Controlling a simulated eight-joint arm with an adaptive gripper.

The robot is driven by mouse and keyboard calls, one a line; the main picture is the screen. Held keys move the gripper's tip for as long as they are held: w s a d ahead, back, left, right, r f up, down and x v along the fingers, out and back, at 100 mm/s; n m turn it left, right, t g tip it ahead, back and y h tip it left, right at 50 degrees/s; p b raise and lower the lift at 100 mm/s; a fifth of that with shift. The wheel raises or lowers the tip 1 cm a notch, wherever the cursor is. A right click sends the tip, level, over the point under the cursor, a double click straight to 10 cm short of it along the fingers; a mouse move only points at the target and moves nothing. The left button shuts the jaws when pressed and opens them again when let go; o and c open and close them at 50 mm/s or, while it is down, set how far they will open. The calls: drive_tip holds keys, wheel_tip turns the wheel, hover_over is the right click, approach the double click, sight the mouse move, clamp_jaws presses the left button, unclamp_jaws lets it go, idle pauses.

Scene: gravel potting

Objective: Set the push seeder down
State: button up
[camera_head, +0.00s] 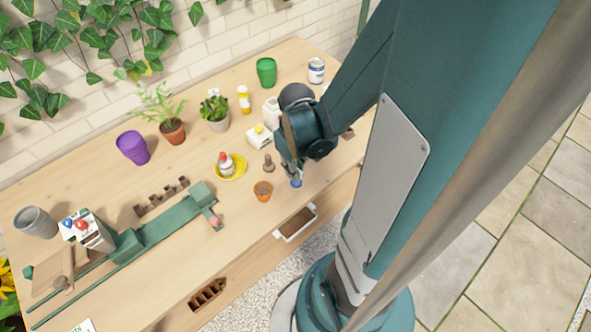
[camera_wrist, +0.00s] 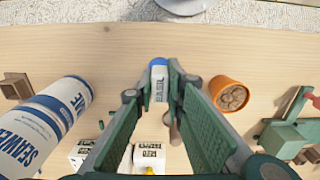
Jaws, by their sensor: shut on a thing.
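The push seeder (camera_wrist: 158,82) is a small white tube with a blue end and a label reading BASIL. My gripper (camera_wrist: 159,93) is shut on it, with a fingertip on each side. In the head view my gripper (camera_head: 294,176) points down over the wooden table (camera_head: 335,165), and the blue part of the seeder (camera_head: 296,184) shows just below it. The seeder is low over the table or touching it; I cannot tell which. My fingers hide part of it.
A terracotta pot of gravel (camera_head: 263,191) stands close by, also in the wrist view (camera_wrist: 231,94). A brown wooden tool (camera_head: 269,164) is behind. A white tray (camera_head: 295,222) hangs at the table's front edge.

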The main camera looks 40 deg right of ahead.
drive_tip(key=shift+f, duration=0.15)
drive_tip(key=o, duration=0.9)
drive_tip(key=shift+r, duration=0.2)
drive_tip(key=shift+r+p, duration=1.65)
drive_tip(key=shift+r, duration=4.3)
